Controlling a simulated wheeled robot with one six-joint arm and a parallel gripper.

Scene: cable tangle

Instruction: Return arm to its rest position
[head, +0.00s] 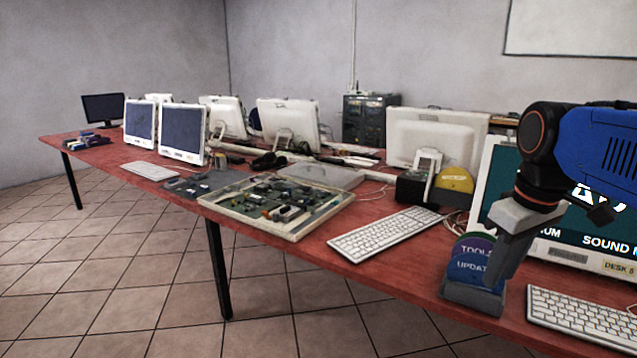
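My arm (598,150), blue with black joints and orange rings, reaches in from the right edge, in front of a monitor. My grey gripper (500,268) hangs from its end and points down over the table's right part. It overlaps the holder of round discs labelled "TOOLS" and "UPDAT..." (471,267) in the picture; I cannot tell whether they touch. I see the gripper nearly side-on, so the gap between its fingers is hidden. No held object shows.
The long red table (300,255) carries a white keyboard (385,232), another keyboard (585,318), a circuit-board tray (278,203), a monitor (485,190) behind my arm and several others. Pale cables (377,192) lie farther back. Tiled floor (130,270) is clear in front.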

